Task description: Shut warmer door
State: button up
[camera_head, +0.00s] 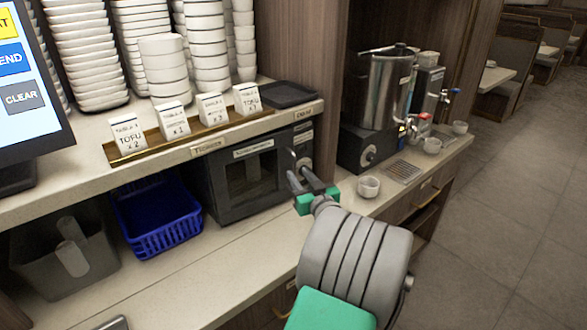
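The warmer (228,192) is a dark box under the counter shelf, with a windowed front door (252,174) and a pale label strip along the top of the door. The door looks upright across the front of the box; I cannot tell whether a small gap is left at its edge. My gripper (296,172) is in front of the right side of the door, by the control panel (303,147). Its two grey fingers stand apart with nothing seen between them. The fingers hide part of the door's right edge, and I cannot tell whether they touch it.
A blue basket (157,216) and a grey bin (62,258) stand left of the warmer. Order cards stand in a tray (186,133) on the shelf above. The lower counter (205,262) before the warmer is mostly clear.

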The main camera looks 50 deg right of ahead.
aim_at(295, 170)
jog(key=x, duration=0.4)
jog(key=shift+w+p, duration=0.2)
jog(key=shift+p, duration=0.2)
jog(key=shift+c, duration=0.5)
grip_shut()
dwell(0.5)
